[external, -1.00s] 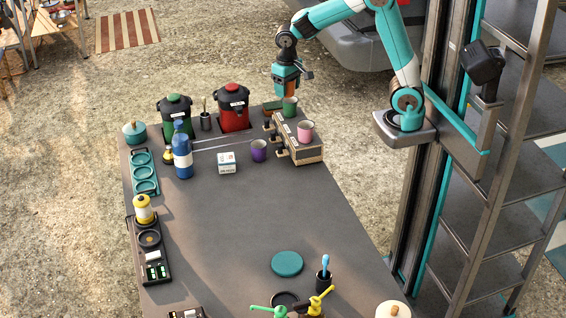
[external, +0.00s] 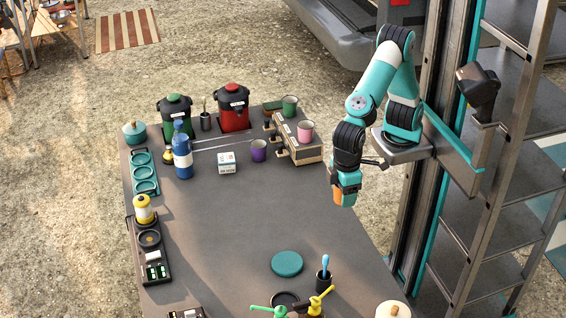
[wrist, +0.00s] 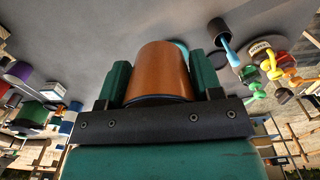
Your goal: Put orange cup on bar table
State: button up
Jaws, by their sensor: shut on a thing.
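The orange cup (wrist: 160,70) is between the two teal fingers of my gripper (wrist: 163,85) in the wrist view. My gripper (external: 346,198) is shut on it and points down, above the right edge of the dark table (external: 250,220). In the external view only a small orange part of the cup (external: 338,197) shows beside the fingers. The cup is held in the air, apart from the table top.
A pink cup (external: 305,131) and a green cup (external: 290,106) stand on the coffee machine (external: 302,152). A purple cup (external: 258,150) stands beside it. A teal disc (external: 287,263) and a black holder (external: 323,281) are nearer the front. The table's middle is clear.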

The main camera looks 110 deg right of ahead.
aim_at(340, 253)
jog(key=shift+s+a+f, duration=0.1)
jog(key=shift+s+a, duration=0.15)
jog(key=shift+a, duration=0.05)
notch_tip(340, 253, down, 20)
jog(key=shift+r, duration=0.1)
dwell(0.3)
jog(key=o, duration=0.9)
jog(key=shift+f, duration=0.2)
jog(key=shift+o, duration=0.2)
notch_tip(340, 253, up, 12)
jog(key=shift+r, duration=0.25)
